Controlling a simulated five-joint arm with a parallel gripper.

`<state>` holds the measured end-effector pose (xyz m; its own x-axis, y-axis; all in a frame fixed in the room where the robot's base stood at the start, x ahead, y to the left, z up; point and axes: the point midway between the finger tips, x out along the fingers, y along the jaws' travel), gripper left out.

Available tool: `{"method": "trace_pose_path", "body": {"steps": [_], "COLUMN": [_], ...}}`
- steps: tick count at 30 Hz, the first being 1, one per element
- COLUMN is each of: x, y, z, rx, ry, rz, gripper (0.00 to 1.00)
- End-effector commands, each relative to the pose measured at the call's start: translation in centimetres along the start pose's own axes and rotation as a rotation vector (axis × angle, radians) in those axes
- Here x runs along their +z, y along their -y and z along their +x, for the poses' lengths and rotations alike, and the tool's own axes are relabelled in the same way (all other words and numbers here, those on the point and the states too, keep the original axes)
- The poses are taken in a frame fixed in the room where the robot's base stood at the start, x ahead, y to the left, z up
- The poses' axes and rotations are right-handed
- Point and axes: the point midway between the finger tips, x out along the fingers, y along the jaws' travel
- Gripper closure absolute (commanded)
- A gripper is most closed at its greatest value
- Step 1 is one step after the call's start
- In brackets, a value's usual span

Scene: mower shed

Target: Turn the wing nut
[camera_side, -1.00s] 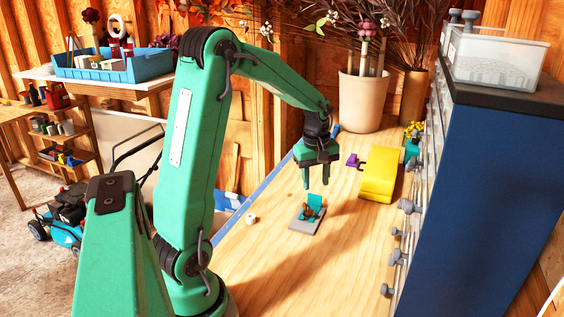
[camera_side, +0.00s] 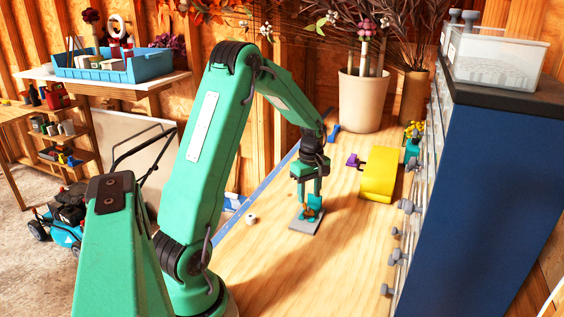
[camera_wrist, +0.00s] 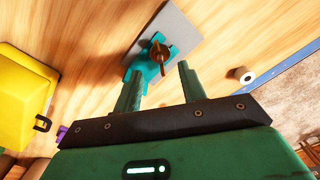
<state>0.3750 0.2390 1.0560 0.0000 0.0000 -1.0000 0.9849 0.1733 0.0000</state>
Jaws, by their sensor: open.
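The wing nut (camera_wrist: 160,52) is brown and bronze-like, on a teal fixture (camera_wrist: 140,68) fixed to a grey plate (camera_wrist: 178,22). In the side view the grey plate (camera_side: 306,225) lies on the wooden bench, and the small wing nut (camera_side: 311,213) shows just under my gripper. My gripper (camera_side: 308,203) points down over the plate, its fingers close to the fixture. In the wrist view my gripper (camera_wrist: 157,80) is open, its two fingers apart with the wing nut beyond the gap between the tips. I cannot tell whether a finger touches the fixture.
A yellow block-like object (camera_side: 379,176) stands right of the plate, with a purple piece (camera_side: 353,160) beside it. A small white roll (camera_side: 250,219) lies to the left. A blue cabinet (camera_side: 480,190) with grey knobs borders the right. The bench front is clear.

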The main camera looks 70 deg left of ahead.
Motion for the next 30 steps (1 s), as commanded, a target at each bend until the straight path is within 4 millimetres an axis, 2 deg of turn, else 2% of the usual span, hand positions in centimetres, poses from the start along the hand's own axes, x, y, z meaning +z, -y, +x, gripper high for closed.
{"method": "trace_pose_path", "body": {"steps": [6,12,23,24,30], "x": [0.0,0.0,0.0,0.0,0.0], "y": [0.1,0.0,0.0,0.0,0.0], "z": [2.8,4.5,5.0,5.0,4.9], "rx": [-0.003,-0.002,0.0,0.0,0.0], "ry": [0.001,0.001,0.0,0.0,0.0], "rz": [0.001,0.001,0.001,0.001,0.001], "gripper": [0.59,0.59,0.59,0.61,1.0]}}
